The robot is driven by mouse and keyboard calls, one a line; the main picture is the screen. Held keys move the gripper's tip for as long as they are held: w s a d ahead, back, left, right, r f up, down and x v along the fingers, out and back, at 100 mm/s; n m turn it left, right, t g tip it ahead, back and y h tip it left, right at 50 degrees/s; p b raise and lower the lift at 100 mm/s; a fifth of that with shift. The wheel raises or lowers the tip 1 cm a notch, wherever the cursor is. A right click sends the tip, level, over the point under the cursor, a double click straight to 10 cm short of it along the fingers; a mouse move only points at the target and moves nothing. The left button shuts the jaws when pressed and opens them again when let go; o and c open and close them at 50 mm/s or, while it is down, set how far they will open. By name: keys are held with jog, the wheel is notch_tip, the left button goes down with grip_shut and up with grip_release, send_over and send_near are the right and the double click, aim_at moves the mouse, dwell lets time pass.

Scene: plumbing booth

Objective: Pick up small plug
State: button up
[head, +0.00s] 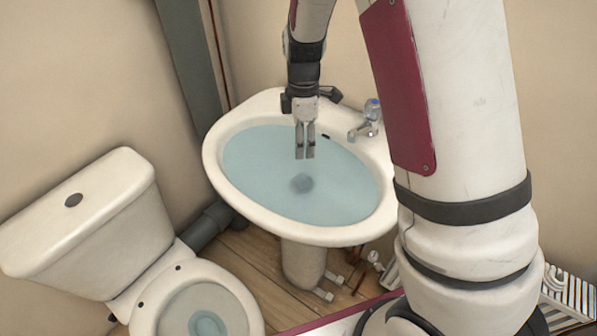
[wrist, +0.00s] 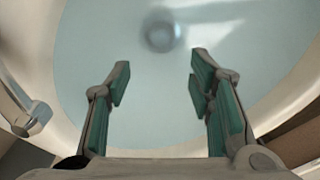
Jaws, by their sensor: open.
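A small dark grey round plug (head: 302,183) sits low in the middle of the basin, under the blue-tinted water. It looks blurred through the water, and I cannot tell whether it is seated in a drain hole. It also shows in the wrist view (wrist: 160,33), at the top centre beyond my fingertips. My gripper (head: 305,156) points down over the basin, above and slightly behind the plug in the head view. In the wrist view my gripper (wrist: 158,75) has its two green-padded fingers spread apart with nothing between them.
The white basin (head: 217,168) stands on a pedestal (head: 303,265), its rim circling the water. A tap (head: 366,120) rises at the back right rim, and a metal tap shows in the wrist view (wrist: 38,116). A white toilet (head: 90,225) is at the left. Walls close in behind.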

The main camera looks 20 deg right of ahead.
aim_at(303, 176)
notch_tip(303, 176, down, 14)
jog(key=shift+d+r+b, duration=0.15)
jog(key=shift+b, duration=0.7)
jog(key=shift+c, duration=0.5)
grip_shut()
